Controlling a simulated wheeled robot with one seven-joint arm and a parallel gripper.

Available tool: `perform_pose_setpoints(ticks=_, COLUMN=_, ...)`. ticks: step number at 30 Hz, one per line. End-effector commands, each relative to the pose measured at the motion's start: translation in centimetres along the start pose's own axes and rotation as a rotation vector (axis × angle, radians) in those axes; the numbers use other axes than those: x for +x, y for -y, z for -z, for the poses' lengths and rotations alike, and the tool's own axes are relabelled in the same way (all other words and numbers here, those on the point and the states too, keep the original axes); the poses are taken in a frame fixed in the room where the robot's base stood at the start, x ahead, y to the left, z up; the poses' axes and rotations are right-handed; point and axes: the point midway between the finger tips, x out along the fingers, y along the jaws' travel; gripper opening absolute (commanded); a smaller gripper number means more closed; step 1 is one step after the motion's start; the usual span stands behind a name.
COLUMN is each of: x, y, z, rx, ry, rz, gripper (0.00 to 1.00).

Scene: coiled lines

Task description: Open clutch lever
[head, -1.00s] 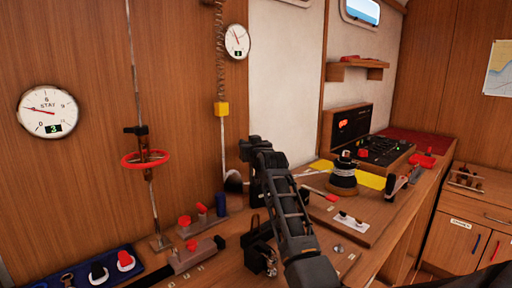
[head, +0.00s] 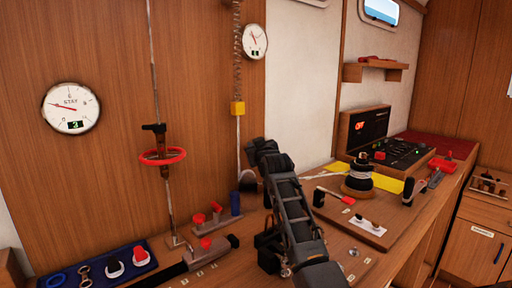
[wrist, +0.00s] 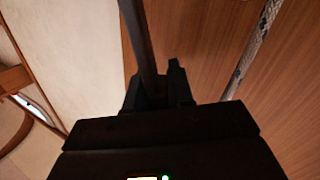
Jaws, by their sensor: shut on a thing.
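In the wrist view my gripper (wrist: 160,92) is shut on a dark bar (wrist: 138,32), apparently the clutch lever. The bar runs up from between the jaws past the seam of white wall and wood panel. In the head view my gripper (head: 258,155) is above the counter by the wood panel's right edge, just right of a hanging line. My arm hides its jaws and most of the bar there. A black fitting (head: 268,252) on the counter sits beside and partly behind my arm; whether it is the clutch body I cannot tell.
A line with a yellow block (head: 238,108) hangs left of my gripper. A red ring wheel (head: 162,157) and a dial (head: 71,107) are at left. A black-handled fitting (head: 190,262) lies on the counter. A rope-wound winch (head: 359,180) stands to the right.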

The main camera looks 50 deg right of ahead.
Motion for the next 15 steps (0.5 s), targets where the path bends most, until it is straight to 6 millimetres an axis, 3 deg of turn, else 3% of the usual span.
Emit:
perform_pose_setpoints(ticks=7, x=-0.01, y=0.46, z=-0.22, rx=0.000, ry=0.004, rz=0.007, gripper=0.41)
perform_pose_setpoints(ticks=15, x=-0.15, y=0.27, z=-0.16, rx=0.001, ry=0.002, rz=0.004, gripper=0.41)
